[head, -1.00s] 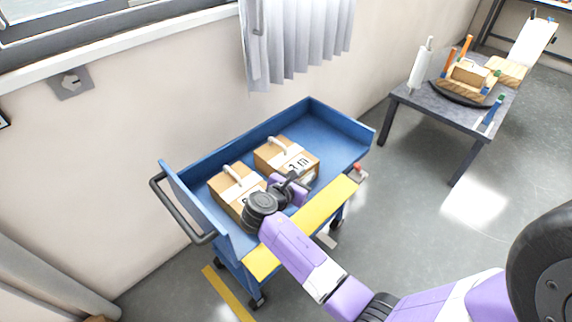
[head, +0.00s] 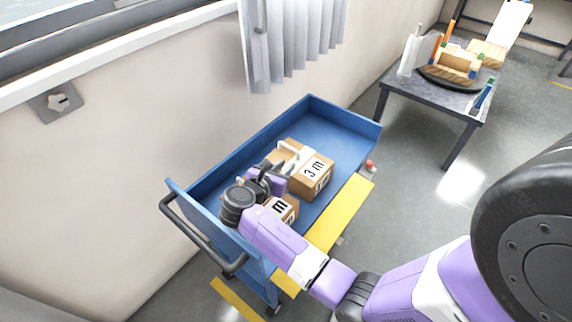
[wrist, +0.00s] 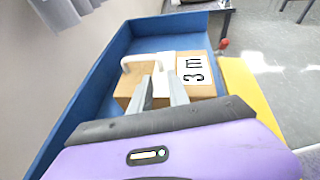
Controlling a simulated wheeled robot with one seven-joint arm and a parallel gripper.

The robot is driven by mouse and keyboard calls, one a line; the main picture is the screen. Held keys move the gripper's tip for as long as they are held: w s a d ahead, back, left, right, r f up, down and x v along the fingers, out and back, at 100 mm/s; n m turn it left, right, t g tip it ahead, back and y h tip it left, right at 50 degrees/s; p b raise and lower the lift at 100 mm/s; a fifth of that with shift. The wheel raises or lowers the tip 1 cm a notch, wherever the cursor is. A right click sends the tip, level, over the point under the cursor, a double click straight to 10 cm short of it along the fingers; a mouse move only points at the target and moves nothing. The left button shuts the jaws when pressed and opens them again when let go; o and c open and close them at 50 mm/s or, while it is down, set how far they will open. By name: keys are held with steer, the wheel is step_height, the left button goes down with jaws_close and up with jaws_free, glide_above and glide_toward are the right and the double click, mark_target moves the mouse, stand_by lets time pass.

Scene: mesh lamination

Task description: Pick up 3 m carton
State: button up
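The 3 m carton (head: 316,178) is a brown box with a white band, a white handle on top and a "3 m" label. It stands in the blue cart (head: 345,130); it also shows in the wrist view (wrist: 203,90). My gripper (head: 279,172) is above the cart, just left of this carton. In the wrist view its two grey fingers (wrist: 161,78) are apart and point at the carton's near side, close to the white handle (wrist: 140,63). I see nothing held between them. Contact cannot be told.
A second labelled carton (head: 284,211) sits in the cart beneath my gripper, mostly hidden by it. The cart has raised blue walls and a yellow front edge (head: 340,215). A low table (head: 400,88) with wooden items stands at the back right. The wall is close behind.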

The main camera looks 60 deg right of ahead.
mark_target(297, 156)
steer(key=x, duration=0.7)
steer(key=shift+d+f, duration=0.3)
jaws_close()
steer(key=shift+r, duration=0.1)
stand_by(1.2)
